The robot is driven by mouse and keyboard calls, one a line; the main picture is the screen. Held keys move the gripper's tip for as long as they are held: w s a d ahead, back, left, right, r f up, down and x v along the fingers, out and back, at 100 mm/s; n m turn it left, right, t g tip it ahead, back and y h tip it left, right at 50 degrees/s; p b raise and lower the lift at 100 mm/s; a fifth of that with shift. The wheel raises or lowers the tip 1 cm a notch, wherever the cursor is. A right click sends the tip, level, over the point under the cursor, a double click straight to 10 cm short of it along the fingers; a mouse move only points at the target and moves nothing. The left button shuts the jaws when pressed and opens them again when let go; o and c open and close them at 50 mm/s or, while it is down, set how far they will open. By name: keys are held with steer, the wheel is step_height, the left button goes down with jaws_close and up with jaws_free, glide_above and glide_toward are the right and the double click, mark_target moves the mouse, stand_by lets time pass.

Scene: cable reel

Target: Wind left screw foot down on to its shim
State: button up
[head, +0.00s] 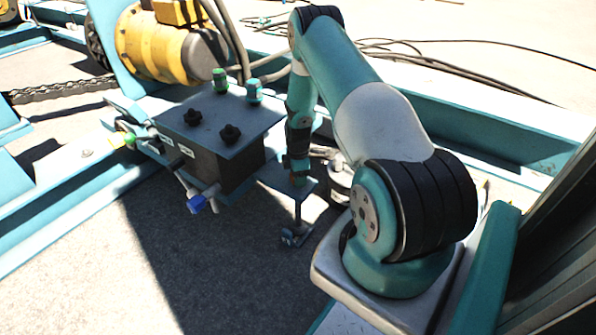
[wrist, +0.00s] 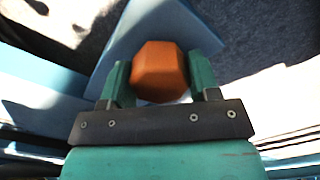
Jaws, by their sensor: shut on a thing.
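My gripper (wrist: 159,80) is shut on an orange hexagonal screw head (wrist: 160,66), with one teal finger on each side of it. A dark threaded stem (head: 298,211) runs down from the plate to a small foot (head: 296,234) close to the ground. The foot is small and in shade, so I cannot tell the shim from it or whether they touch.
A dark box (head: 222,165) with knobs on its top stands left of my gripper. Levers with a blue handle (head: 203,201) stick out from its front. A yellow motor (head: 165,45) and cables (head: 440,75) lie behind. Shaded ground in front is clear.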

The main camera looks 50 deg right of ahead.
steer(key=m+p, duration=0.2)
steer(key=m, duration=0.3)
steer(key=shift+r+m, duration=0.1)
steer(key=shift+m, duration=0.3)
steer(key=m+p, duration=0.1)
steer(key=m, duration=0.3)
steer(key=m+p, duration=0.1)
steer(key=m, duration=0.4)
steer(key=shift+m, duration=0.4)
steer(key=m+p, duration=0.1)
steer(key=m, duration=0.3)
steer(key=shift+m, duration=0.4)
steer(key=o, duration=0.9)
